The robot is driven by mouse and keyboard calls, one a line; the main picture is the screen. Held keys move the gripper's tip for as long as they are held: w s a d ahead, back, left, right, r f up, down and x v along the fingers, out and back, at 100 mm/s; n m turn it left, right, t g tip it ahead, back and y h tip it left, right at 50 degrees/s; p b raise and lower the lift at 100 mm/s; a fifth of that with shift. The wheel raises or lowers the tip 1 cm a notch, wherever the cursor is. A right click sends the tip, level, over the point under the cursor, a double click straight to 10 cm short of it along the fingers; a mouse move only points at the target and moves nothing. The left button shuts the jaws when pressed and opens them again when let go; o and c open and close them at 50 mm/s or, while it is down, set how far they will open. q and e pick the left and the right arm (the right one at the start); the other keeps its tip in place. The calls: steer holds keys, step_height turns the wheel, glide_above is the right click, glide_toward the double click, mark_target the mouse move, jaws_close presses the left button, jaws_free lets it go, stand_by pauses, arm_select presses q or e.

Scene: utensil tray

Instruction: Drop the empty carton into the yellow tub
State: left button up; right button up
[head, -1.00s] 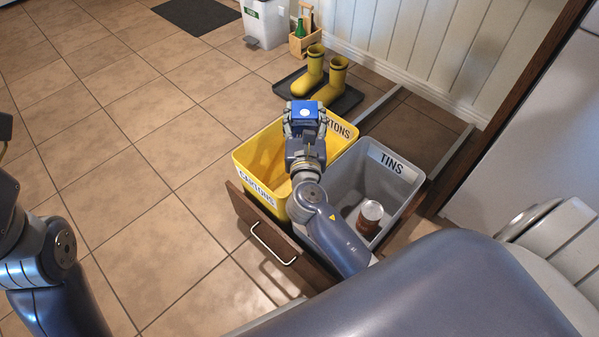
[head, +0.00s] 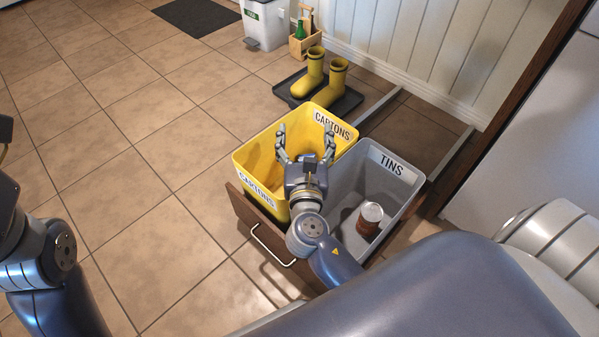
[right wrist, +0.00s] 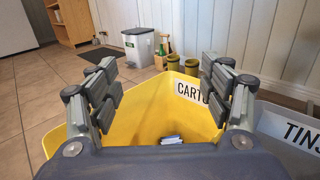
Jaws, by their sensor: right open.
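The yellow tub (head: 240,165) labelled CARTONS stands in the pulled-out drawer; it also fills the middle of the right wrist view (right wrist: 150,110). My right gripper (head: 305,142) is over the tub with its fingers spread wide and nothing between them. A small piece of the blue and white carton (right wrist: 172,139) shows down inside the tub in the right wrist view, below the fingers. In the head view the carton is hidden behind my right gripper. My left arm shows at the left edge of the head view, but I cannot make out its gripper.
A grey tub (head: 403,190) labelled TINS stands right beside the yellow one, with a tin (head: 369,218) in it. Yellow boots (head: 312,72) stand on a dark tray (head: 347,103) behind. A white bin (head: 266,25) and a bottle caddy (head: 304,42) are farther back. Floor at left is clear.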

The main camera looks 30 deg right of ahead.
steer(key=v, duration=0.6)
stand_by(0.3)
